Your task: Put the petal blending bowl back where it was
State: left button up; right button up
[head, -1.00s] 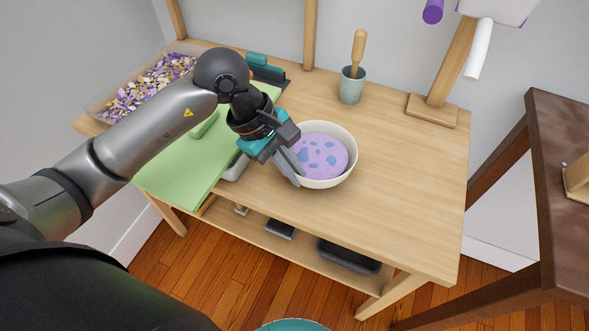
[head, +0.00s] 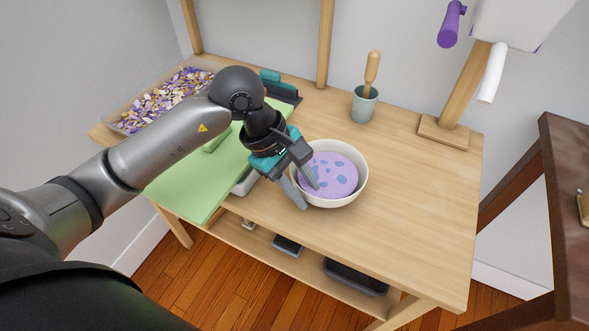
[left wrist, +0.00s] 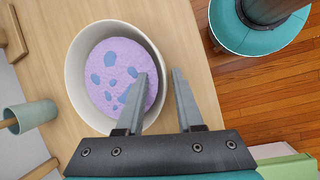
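The petal blending bowl (head: 361,187) is a cream bowl holding a lilac mass with blue spots, upright on the wooden table near its front edge. It also shows in the left wrist view (left wrist: 75,85). My left gripper (head: 307,197) is at the bowl's near-left rim with its fingers apart. In the left wrist view, one finger of the gripper (left wrist: 162,76) overlaps the bowl's inside and the other is outside, with the rim between them. I see a gap around the rim, so it looks unclamped. My right gripper is not in view.
A green mat (head: 180,189) and a tray of petals (head: 123,126) lie left of the bowl. A grey-green cup (head: 363,107) with a wooden-handled tool and a wooden stand (head: 443,132) are behind. The table right of the bowl is clear.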

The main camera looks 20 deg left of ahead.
pick_arm(q)
jog(key=shift+r, duration=0.15)
jog(key=p+v, duration=0.3)
jog(key=v, duration=0.9)
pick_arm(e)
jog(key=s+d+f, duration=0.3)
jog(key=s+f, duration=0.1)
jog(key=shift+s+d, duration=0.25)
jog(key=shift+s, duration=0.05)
